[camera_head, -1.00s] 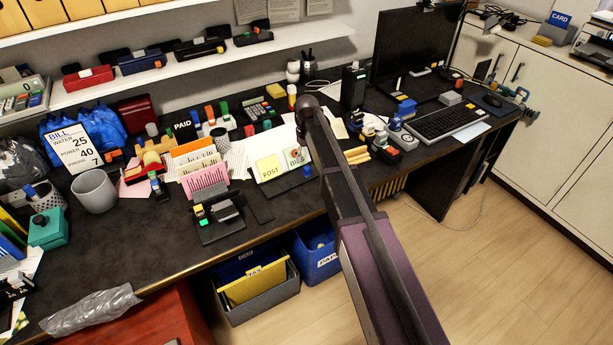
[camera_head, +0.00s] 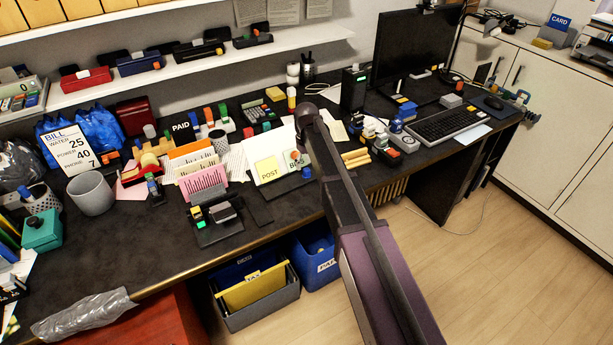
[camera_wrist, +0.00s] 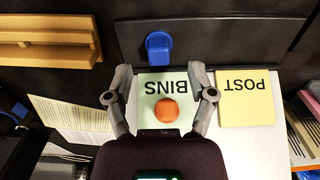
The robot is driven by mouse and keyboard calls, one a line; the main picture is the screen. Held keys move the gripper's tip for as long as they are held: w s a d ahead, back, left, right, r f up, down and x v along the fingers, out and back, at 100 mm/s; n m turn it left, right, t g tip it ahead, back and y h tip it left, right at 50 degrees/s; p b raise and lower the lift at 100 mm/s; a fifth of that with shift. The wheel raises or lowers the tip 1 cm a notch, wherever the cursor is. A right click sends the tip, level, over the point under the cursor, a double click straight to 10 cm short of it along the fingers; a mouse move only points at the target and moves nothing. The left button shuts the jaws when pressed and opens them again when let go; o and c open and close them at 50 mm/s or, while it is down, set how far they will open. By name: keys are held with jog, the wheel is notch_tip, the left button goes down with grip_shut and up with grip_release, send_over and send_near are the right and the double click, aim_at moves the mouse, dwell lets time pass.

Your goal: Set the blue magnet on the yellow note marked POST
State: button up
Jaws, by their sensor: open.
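The blue magnet (camera_wrist: 159,48) sits on the dark strip along the edge of the white board in the wrist view. It also shows in the head view (camera_head: 306,172), beside my arm. The yellow note marked POST (camera_wrist: 246,100) lies on the board at the right of the wrist view, with nothing on it. In the head view the note (camera_head: 269,168) is left of my arm. My gripper (camera_wrist: 160,76) is open and empty. Its fingers straddle the pale green BINS note (camera_wrist: 152,84), and the blue magnet is beyond the fingertips. My arm hides the fingers in the head view.
An orange-red magnet (camera_wrist: 166,110) is on the BINS note between my fingers. A wooden rack (camera_wrist: 48,38) lies at the wrist view's upper left. A dark stand (camera_head: 216,226) is in front.

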aim_at(307, 169)
jog(key=shift+w+f+b, duration=0.1)
jog(key=shift+f+b, duration=1.55)
jog(key=shift+f, duration=0.3)
jog(key=c, duration=0.9)
